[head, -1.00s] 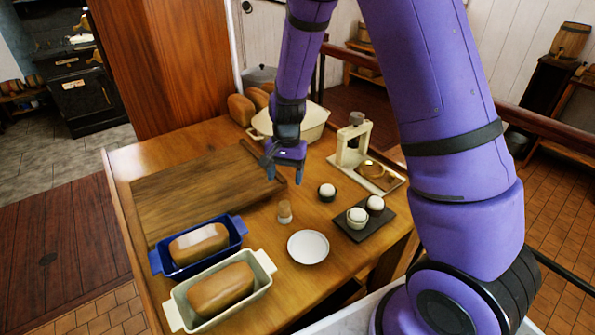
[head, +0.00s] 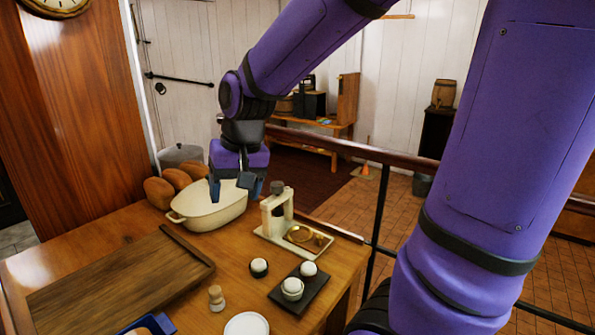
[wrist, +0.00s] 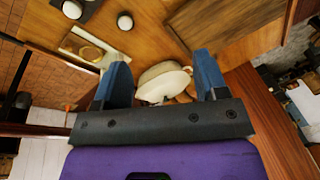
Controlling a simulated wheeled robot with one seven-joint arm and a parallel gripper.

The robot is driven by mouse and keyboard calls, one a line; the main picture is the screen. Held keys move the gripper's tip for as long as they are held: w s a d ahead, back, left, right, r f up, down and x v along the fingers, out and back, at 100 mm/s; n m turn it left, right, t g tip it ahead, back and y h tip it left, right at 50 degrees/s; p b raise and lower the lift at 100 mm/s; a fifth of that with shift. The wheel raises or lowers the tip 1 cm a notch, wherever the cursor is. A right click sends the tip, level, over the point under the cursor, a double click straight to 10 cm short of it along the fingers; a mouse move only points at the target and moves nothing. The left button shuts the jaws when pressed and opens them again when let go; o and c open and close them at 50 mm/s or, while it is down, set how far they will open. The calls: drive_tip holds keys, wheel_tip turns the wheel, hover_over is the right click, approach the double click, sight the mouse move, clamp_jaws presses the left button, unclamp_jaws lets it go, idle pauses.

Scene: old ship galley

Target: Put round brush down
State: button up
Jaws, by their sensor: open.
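A small wooden piece with a knob top and a pale lower end, which looks like the round brush (head: 216,298), stands upright on the wooden table (head: 240,262), between the board and the white saucer. My gripper (head: 234,190) is open, pointing down, beside and partly in front of the cream oval dish (head: 193,212). Nothing shows between its blue fingers. In the wrist view my gripper (wrist: 162,68) also shows spread fingers, with the dish (wrist: 158,82) beyond them. The brush is well apart from the gripper.
A wooden board (head: 120,285) covers the table's left. A cream stand with a brass ring (head: 300,234) is right of the dish. A dark slate (head: 300,288) bears white-topped cups. Loaves (head: 160,192) lie behind. A railing (head: 345,148) runs along the back.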

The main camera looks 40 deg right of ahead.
drive_tip(key=s+d+r+n+t, duration=0.1)
drive_tip(key=s+r, duration=0.3)
drive_tip(key=s, duration=0.3)
drive_tip(key=s+d+r+n+t+h, duration=0.1)
drive_tip(key=s+r+n+t, duration=0.1)
drive_tip(key=s, duration=0.5)
drive_tip(key=shift+s+d+r, duration=0.25)
drive_tip(key=shift+d+r, duration=0.1)
drive_tip(key=shift+r, duration=0.5)
drive_tip(key=shift+o, duration=0.5)
